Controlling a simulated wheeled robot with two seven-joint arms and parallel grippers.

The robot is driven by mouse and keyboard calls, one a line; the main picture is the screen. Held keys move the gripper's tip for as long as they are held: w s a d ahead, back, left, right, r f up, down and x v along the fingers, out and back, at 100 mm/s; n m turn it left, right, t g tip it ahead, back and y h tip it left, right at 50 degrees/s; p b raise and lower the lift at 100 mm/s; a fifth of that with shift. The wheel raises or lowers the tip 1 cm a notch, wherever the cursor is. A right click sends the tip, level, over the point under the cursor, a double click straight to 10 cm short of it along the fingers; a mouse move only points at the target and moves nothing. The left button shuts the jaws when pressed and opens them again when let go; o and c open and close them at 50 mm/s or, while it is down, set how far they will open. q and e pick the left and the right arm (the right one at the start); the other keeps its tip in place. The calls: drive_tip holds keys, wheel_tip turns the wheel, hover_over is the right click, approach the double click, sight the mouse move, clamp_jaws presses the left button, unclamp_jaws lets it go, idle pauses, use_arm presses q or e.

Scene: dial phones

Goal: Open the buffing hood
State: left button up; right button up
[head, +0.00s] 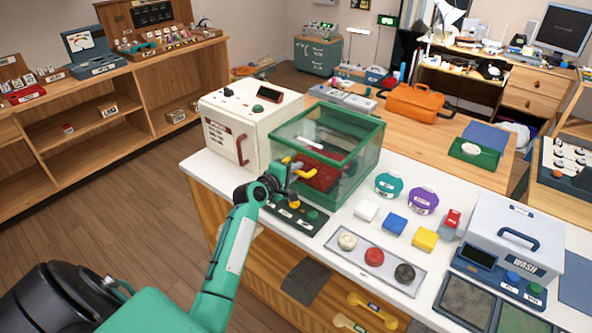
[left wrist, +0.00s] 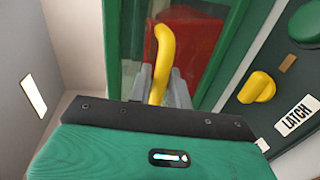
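The buffing hood (head: 326,150) is a clear box with a green frame on the white counter, with a red object inside. Its lid looks closed. A yellow handle (head: 293,164) sits on its front and also shows in the left wrist view (left wrist: 161,50). My left gripper (head: 289,182) is at this handle. In the left wrist view its grey fingers (left wrist: 162,90) lie close on both sides of the handle and appear shut on it. A yellow knob (left wrist: 257,88) beside a LATCH label (left wrist: 298,116) is on the dark panel at the hood's front. My right gripper is out of view.
A cream machine with a red handle (head: 241,122) stands left of the hood. Right of it are teal (head: 389,186) and purple (head: 423,201) round items, coloured blocks and a button tray (head: 372,262). A WASH box (head: 515,235) stands at far right.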

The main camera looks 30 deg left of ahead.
use_arm(q)
drive_tip(key=shift+w, duration=0.3)
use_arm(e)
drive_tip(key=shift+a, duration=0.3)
use_arm(q)
clamp_jaws()
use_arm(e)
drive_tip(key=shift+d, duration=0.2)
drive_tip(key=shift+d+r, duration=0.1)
